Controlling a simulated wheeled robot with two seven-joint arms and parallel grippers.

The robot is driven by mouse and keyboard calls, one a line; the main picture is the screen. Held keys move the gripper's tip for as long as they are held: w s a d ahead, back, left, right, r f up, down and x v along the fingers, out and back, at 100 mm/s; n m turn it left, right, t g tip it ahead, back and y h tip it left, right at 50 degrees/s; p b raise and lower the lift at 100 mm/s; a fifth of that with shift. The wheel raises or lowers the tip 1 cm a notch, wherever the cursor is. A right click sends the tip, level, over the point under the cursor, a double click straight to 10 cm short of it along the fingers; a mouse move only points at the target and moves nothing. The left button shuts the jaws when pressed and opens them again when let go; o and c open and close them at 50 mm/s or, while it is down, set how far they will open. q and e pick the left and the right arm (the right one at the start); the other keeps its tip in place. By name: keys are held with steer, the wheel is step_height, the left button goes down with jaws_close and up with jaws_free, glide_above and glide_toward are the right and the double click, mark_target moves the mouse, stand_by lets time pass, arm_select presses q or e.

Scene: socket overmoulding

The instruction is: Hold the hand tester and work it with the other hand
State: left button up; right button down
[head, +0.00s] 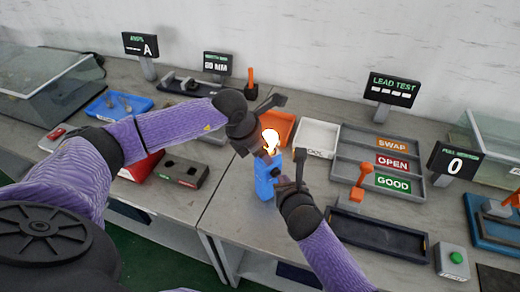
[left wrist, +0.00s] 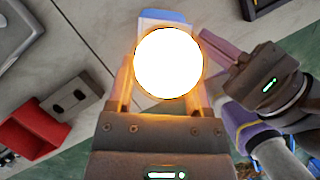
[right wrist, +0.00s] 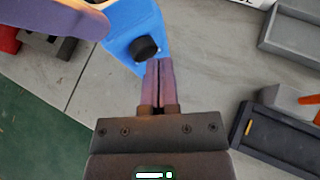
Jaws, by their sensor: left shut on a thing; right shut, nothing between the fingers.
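The hand tester is a blue upright block (head: 265,178) with a brightly glowing lamp (head: 270,140) at its top, held above the tables. My left gripper (head: 268,150) is shut on its upper part. In the left wrist view the glowing lamp (left wrist: 168,63) covers much of the space between the fingers. My right gripper (head: 291,183) is shut and empty, close to the right of the tester. In the right wrist view its fingertips (right wrist: 158,65) lie just below a black round button (right wrist: 145,48) on the blue tester (right wrist: 128,25); whether they touch it I cannot tell.
A tray with SWAP, OPEN and GOOD labels (head: 343,165) stands to the right, with a dark tray (head: 380,238) in front. A LEAD TEST display (head: 392,89) stands behind. An orange tray (head: 284,124), white bin (head: 317,140) and two-holed block (head: 182,172) are nearby.

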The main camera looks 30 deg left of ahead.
arm_select(q)
steer(key=o, duration=1.3)
steer(key=shift+c, duration=0.2)
steer(key=v, duration=1.2)
arm_select(e)
steer(key=s+d, duration=0.2)
steer(key=d, duration=0.3)
steer(key=shift+s+d, duration=0.25)
steer(key=shift+d, duration=0.05)
